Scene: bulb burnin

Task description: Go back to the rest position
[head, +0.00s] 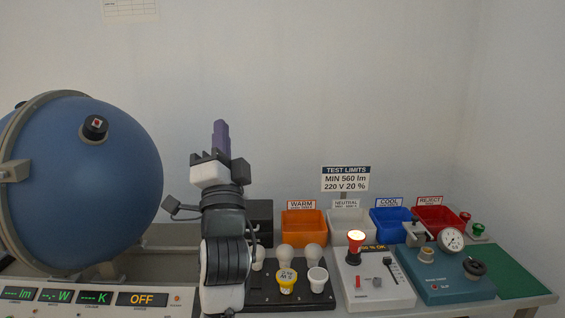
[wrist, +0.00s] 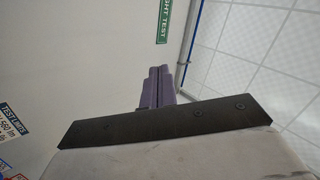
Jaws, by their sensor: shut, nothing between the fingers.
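My gripper (head: 221,133) points straight up at the middle of the head view, in front of the bare wall. Its purple fingers are together with nothing between them. In the wrist view the purple fingers (wrist: 158,88) also show closed, against the wall and ceiling. My arm stands upright between the big blue sphere and the row of bins, and it hides part of the bench behind it.
The blue sphere (head: 85,185) stands left, above a display panel reading OFF (head: 142,299). Right are bulbs in a black tray (head: 262,296), a lit bulb (head: 355,244) on a white tester (head: 376,291), a blue gauge device (head: 446,283), and orange (head: 304,229), white, blue and red bins. Space above is clear.

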